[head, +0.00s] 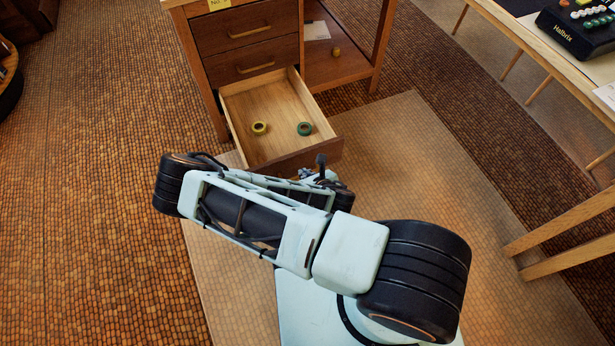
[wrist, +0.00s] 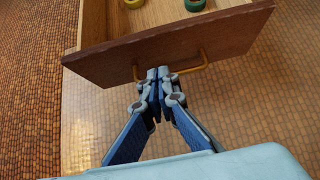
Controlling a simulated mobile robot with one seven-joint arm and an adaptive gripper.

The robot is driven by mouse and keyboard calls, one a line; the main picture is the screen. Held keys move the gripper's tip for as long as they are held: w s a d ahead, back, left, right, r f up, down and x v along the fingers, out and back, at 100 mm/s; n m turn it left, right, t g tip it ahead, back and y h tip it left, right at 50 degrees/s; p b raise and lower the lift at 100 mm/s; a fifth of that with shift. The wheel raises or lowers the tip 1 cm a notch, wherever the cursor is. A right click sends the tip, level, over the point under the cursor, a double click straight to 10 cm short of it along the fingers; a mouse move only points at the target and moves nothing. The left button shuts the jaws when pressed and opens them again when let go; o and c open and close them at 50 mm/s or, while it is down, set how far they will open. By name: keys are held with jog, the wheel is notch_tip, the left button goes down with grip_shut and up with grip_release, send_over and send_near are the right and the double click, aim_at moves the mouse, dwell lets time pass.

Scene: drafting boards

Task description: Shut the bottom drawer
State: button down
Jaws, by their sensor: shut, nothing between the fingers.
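The bottom drawer (head: 272,98) of the wooden desk is pulled out and holds a yellow ring-shaped roll (head: 260,128) and a green one (head: 305,129). In the wrist view its brown front panel (wrist: 105,62) spans the top, with a brass bar handle (wrist: 190,70). My gripper (wrist: 158,74) is shut and empty, its fingertips at the front panel by the handle's left half. I cannot tell whether they touch it. In the head view my arm hides most of the gripper and part of the drawer front.
Two closed drawers (head: 247,34) sit above the open one. An open shelf (head: 340,64) beside them holds a small round object (head: 336,51). A table (head: 545,50) with a black device (head: 575,32) stands at right. Floor left of the desk is clear.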

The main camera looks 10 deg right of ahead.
aim_at(293, 159)
jog(key=w+f, duration=0.1)
jog(key=w, duration=0.1)
jog(key=w+a+f+b, duration=0.1)
jog(key=w, duration=0.1)
jog(key=w+f+b, duration=0.1)
jog(key=w, duration=0.1)
jog(key=shift+a, duration=0.35)
jog(key=shift+w+a+r, duration=0.1)
jog(key=shift+w+r, duration=0.05)
jog(key=shift+w, duration=0.25)
